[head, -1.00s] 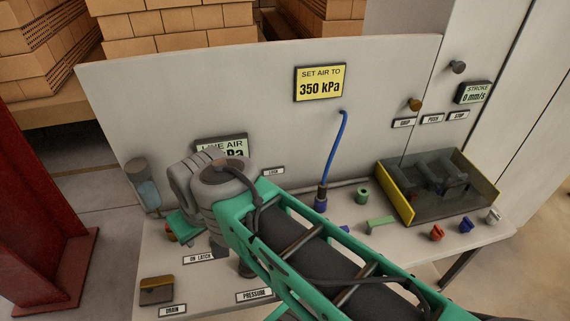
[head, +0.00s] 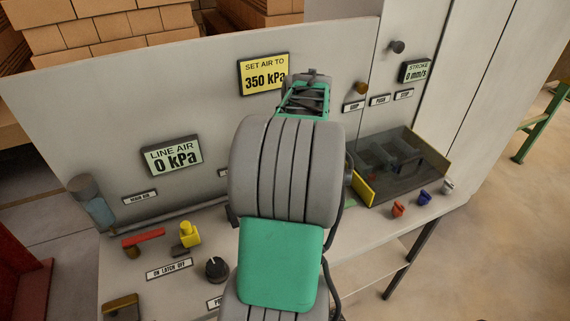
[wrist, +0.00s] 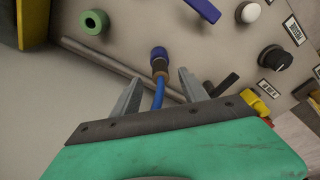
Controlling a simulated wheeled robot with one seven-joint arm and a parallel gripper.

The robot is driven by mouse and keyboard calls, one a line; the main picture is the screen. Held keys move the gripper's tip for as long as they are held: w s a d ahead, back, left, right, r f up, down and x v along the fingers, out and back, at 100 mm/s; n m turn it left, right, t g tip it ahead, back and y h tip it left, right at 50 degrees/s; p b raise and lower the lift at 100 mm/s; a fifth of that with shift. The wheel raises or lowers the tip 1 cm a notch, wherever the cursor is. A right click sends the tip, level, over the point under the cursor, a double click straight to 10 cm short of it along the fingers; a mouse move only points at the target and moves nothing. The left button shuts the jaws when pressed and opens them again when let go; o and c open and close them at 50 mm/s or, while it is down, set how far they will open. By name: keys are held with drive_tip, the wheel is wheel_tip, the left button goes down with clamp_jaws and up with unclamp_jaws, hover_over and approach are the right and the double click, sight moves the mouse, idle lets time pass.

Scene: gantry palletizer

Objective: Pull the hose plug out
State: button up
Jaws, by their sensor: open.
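The hose plug (wrist: 158,58) shows in the wrist view as a dark blue collar with a brown band, seated at the bench. The blue hose (wrist: 158,96) runs from it toward my gripper. My gripper (wrist: 159,76) is open, with one grey finger on each side of the hose, just short of the plug. Neither finger clearly touches the hose or plug. In the head view my arm hides the plug, the hose and my gripper. The line air display (head: 173,157) reads 0 kPa.
A clear-walled bin with a yellow end (head: 363,190) stands right of my arm. A green ring (wrist: 93,22), a purple piece (wrist: 205,10) and a black knob (wrist: 272,58) are near the plug. A red lever (head: 143,238) and a yellow valve (head: 189,235) are at left.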

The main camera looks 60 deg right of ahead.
drive_tip(key=f, duration=0.3)
drive_tip(key=f+p, duration=0.1)
drive_tip(key=f, duration=0.1)
drive_tip(key=shift+w+a+f, duration=0.1)
drive_tip(key=shift+w+f, duration=0.25)
drive_tip(key=shift+w, duration=0.05)
drive_tip(key=shift+c, duration=0.4)
clamp_jaws()
